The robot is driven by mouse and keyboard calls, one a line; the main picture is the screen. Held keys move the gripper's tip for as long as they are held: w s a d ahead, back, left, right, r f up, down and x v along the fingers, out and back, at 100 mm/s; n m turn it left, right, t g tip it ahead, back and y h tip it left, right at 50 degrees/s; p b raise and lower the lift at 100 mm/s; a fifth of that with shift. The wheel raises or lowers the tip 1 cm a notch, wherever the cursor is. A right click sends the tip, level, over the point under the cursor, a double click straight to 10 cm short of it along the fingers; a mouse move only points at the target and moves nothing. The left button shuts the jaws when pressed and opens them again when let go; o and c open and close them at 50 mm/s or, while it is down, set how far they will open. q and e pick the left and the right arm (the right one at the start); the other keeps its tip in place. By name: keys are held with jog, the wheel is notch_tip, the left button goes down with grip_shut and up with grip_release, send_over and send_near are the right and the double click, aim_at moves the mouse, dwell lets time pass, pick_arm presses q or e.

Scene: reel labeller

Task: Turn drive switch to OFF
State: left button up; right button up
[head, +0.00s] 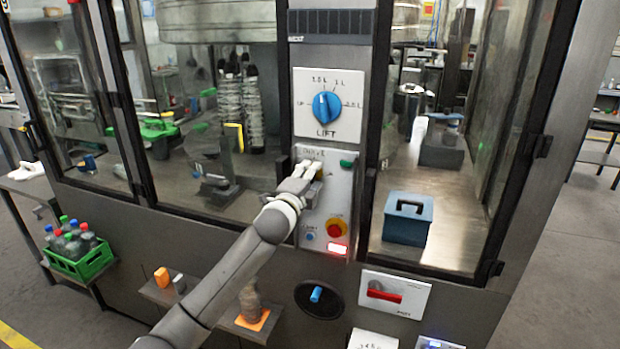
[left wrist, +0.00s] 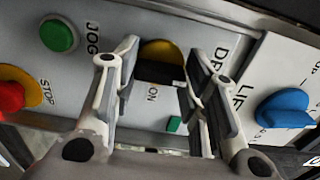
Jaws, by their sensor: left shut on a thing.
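The drive switch has a black handle (left wrist: 158,73) on a yellow round base (left wrist: 161,48), on a pale panel. The lettering "ON" shows beside it, and a partly covered "DR..." label. My left gripper (left wrist: 163,62) has its two fingers on either side of the black handle and is shut on it. In the head view my left gripper (head: 311,172) reaches the upper part of the control panel (head: 341,190) and covers most of the switch. Which way the handle is turned is hard to tell. My right gripper is not in view.
A blue LIFT dial (head: 326,107) is above. A red-handled switch (head: 384,292) and a blue knob (head: 316,294) are below.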

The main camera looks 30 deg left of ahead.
pick_arm(q)
jog(key=o, duration=0.7)
jog(key=shift+o, duration=0.2)
jog(key=shift+s, duration=0.1)
jog(key=v, duration=1.1)
jog(key=shift+s, duration=0.4)
jog(key=shift+f, duration=0.1)
